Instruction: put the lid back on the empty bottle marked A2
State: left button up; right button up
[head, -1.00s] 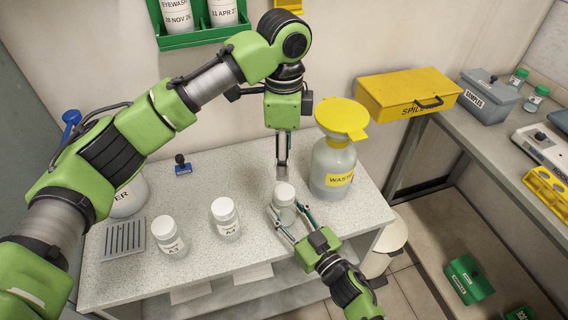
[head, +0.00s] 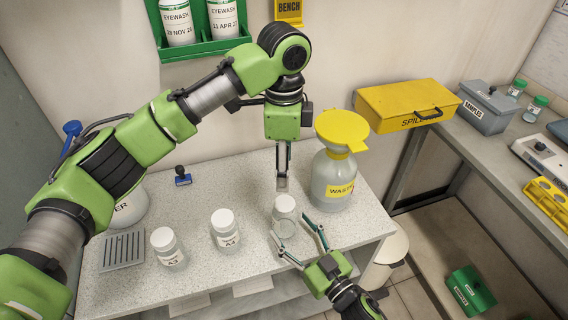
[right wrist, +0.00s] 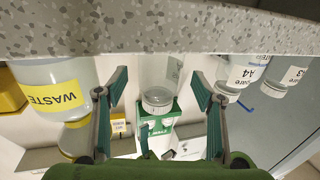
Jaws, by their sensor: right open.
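A clear bottle with a white lid (head: 285,215) stands upright near the bench's front right; its label is not readable in the head view. It also shows, upside down, in the middle of the right wrist view (right wrist: 160,75). My right gripper (head: 291,228) is open and empty in front of the bottle, its fingers spread and apart from it. My left gripper (head: 282,182) points down just behind and above the lid; its fingers are seen edge-on, so their opening and any contact with the lid are unclear.
Bottles marked A3 (head: 169,248) and A4 (head: 225,232), both with white lids, stand to the left. A large yellow-topped waste bottle (head: 333,178) stands behind right. A grey slotted rack (head: 122,251) and a dark stamp-like item (head: 182,178) are at left.

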jog(key=v, duration=0.8)
jog(key=shift+s+d, duration=0.1)
jog(key=shift+s, duration=0.1)
jog(key=shift+f, duration=0.1)
